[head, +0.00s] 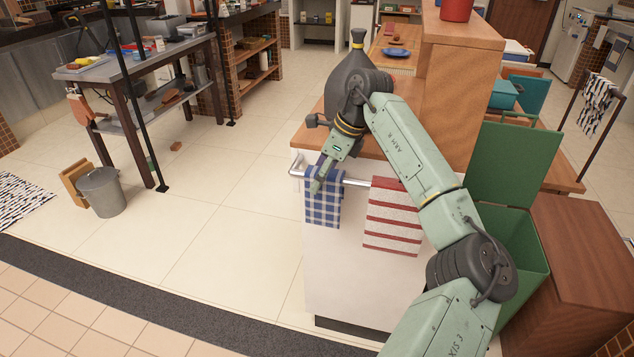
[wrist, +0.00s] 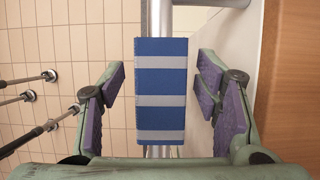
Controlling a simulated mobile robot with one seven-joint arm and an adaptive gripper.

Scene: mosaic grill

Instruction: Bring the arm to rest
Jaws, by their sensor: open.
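My arm reaches from the lower right of the head view, over the counter end, and bends down to my gripper (head: 321,178). The gripper points down just above a blue and white checked towel (head: 324,208) hanging on a metal rail (head: 354,182). In the wrist view my gripper (wrist: 158,95) is open. Its purple-padded fingers stand on either side of the blue towel with pale bands (wrist: 161,75), with a visible gap on each side. Nothing is held. The rail (wrist: 160,15) shows beyond the towel.
A red and white striped towel (head: 392,217) hangs on the same rail, right of the blue one. A dark vase-like object (head: 343,75) stands on the counter behind my wrist. A green open bin (head: 520,245) is at the right.

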